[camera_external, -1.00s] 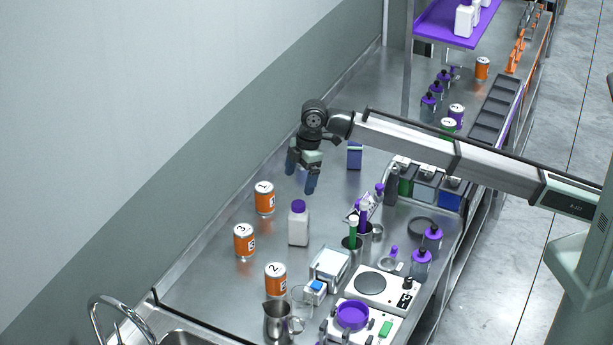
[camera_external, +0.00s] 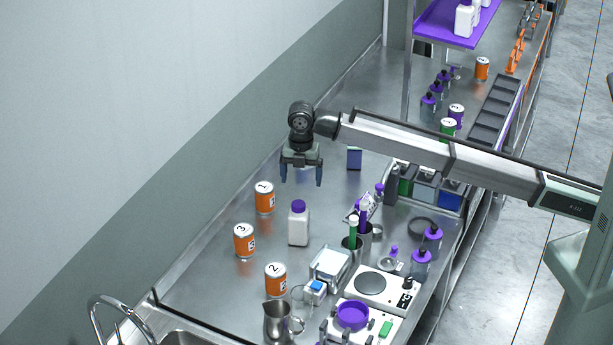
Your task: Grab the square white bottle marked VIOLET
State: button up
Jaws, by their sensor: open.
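A square white bottle with a purple cap (camera_external: 298,226) stands upright on the steel bench, left of the middle. No label text can be read on it from here. My gripper (camera_external: 302,182) is open and empty, with its fingers pointing down. In the picture it is above and behind the bottle, apart from it. More white bottles (camera_external: 466,20) stand on the purple shelf at the top right; their markings cannot be read.
Orange numbered cans (camera_external: 265,198) stand left of the bottle, with another can (camera_external: 276,279) in front. To the right are a holder with green and purple tubes (camera_external: 353,233), a white tray (camera_external: 330,266) and a hotplate (camera_external: 378,286). A steel jug (camera_external: 277,321) is at the front.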

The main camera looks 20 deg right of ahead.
aim_at(298, 203)
notch_tip(298, 203, down, 7)
jog(key=shift+f, duration=0.1)
jog(key=shift+a+f, duration=0.25)
jog(key=shift+f, duration=1.05)
jog(key=shift+a+f, duration=0.25)
jog(key=shift+f, duration=1)
jog(key=shift+c, duration=0.4)
grip_shut()
